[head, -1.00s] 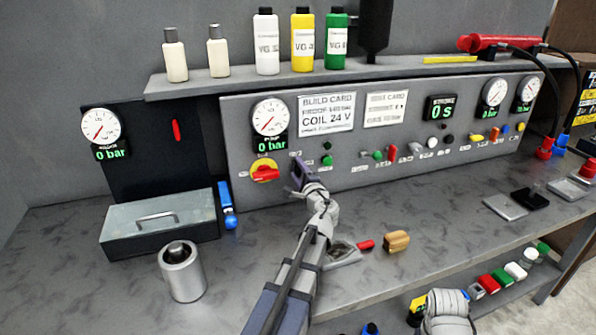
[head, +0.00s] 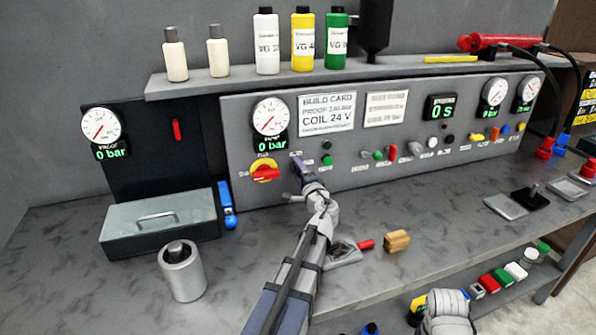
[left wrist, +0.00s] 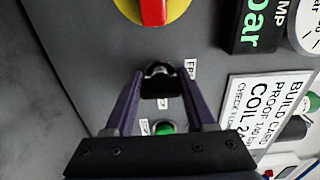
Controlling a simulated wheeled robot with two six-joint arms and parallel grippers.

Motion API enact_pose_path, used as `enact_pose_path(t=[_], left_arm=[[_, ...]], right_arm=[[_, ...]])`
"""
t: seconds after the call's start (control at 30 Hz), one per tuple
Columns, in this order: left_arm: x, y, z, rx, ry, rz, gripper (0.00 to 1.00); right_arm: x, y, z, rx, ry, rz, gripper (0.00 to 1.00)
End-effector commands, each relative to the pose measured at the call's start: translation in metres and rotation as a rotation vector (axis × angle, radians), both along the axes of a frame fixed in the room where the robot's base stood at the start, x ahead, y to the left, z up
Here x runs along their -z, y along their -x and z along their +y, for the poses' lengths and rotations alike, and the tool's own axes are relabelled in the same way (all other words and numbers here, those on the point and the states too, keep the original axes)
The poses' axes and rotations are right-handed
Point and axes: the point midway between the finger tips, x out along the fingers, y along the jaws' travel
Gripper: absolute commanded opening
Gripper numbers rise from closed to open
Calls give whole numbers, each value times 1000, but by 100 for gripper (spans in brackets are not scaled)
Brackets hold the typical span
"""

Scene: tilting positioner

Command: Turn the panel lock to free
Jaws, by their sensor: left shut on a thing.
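The panel lock (left wrist: 160,80) is a small dark knob with a metallic top on the grey panel in the left wrist view. Small white labels stand beside it, too cut off to read fully. My left gripper (left wrist: 157,92) has its two purple fingers on either side of the lock and is shut on it. In the head view my left gripper (head: 299,172) is against the panel, right of the red-and-yellow rotary switch (head: 265,171), and hides the lock.
A green button (left wrist: 166,127) sits close to the lock, between my fingers in the wrist view. A grey lidded box (head: 158,222) and a metal cylinder (head: 182,272) stand on the bench at left. A tan block (head: 397,241) lies right of my forearm.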

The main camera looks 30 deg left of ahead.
Motion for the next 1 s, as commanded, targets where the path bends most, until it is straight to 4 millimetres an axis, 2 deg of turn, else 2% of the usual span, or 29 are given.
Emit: enact_pose_path(t=[0.03, 0.07, 0.3, 0.63, 1.0], left_arm=[[1, 1, 0, -1, 5, -2, 0], [1, 1, 0, -1, 5, -2, 56], [1, 1, 0, -1, 2, -1, 83], [0, 4, -4, 1, 1, 0, 85], [0, 42, -47, 2, 1, 0, 85]], right_arm=[[0, 0, 0, 0, 0, 0, 62], [0, 0, 0, 0, 0, 0, 62], [0, 0, 0, 0, 0, 0, 62], [0, 0, 0, 0, 0, 0, 62], [0, 0, 0, 0, 0, 0, 62]])
